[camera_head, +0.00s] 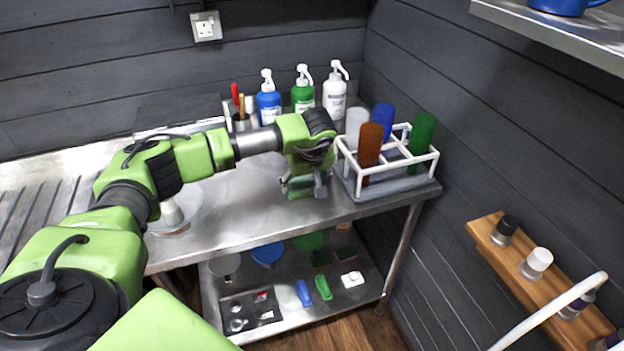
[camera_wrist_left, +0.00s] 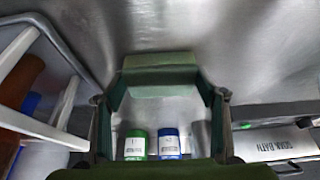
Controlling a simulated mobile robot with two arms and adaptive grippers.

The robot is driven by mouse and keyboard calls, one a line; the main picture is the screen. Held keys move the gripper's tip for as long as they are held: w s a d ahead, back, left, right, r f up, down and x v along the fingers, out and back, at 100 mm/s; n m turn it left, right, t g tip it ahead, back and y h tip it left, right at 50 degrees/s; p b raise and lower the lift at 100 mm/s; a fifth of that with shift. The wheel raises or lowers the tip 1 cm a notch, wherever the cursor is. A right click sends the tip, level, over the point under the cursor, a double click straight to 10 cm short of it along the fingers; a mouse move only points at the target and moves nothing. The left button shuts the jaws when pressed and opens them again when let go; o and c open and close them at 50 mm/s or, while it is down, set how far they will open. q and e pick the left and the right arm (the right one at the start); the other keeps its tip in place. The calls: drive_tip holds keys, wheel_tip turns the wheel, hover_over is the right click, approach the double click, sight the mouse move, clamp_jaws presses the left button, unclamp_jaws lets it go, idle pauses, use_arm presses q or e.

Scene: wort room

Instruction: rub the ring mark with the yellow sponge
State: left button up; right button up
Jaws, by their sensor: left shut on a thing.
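My left gripper (camera_head: 308,187) is low over the steel worktop (camera_head: 245,205), left of the white bottle rack. It is shut on a dark green thing (camera_head: 298,182), which also shows in the left wrist view (camera_wrist_left: 158,76) as a block across the top of the gripper. I cannot tell whether it touches the worktop. I see no yellow surface on it, and no yellow sponge elsewhere. A pale round patch or disc (camera_head: 192,204) lies on the worktop, with a white cone-shaped thing on it; I cannot tell if this is the ring mark. My right gripper is not in view.
A white rack (camera_head: 438,156) with coloured bottles stands close right of the gripper. Blue (camera_head: 268,106), green (camera_head: 303,98) and white (camera_head: 334,97) pump bottles stand behind. A lower shelf (camera_head: 287,318) holds small items. A wooden wall shelf (camera_head: 515,258) is at right.

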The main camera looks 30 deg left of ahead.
use_arm(q)
drive_tip(key=shift+s+a+f, duration=0.2)
drive_tip(key=shift+s+a, duration=0.35)
drive_tip(key=shift+s, duration=0.2)
drive_tip(key=shift+r, duration=0.1)
drive_tip(key=shift+w+r+p, duration=0.1)
drive_tip(key=shift+r+p, duration=1.8)
drive_tip(key=shift+r, duration=1.1)
drive_tip(key=shift+r, duration=0.1)
drive_tip(key=shift+r+p, duration=0.95)
drive_tip(key=shift+r, duration=0.5)
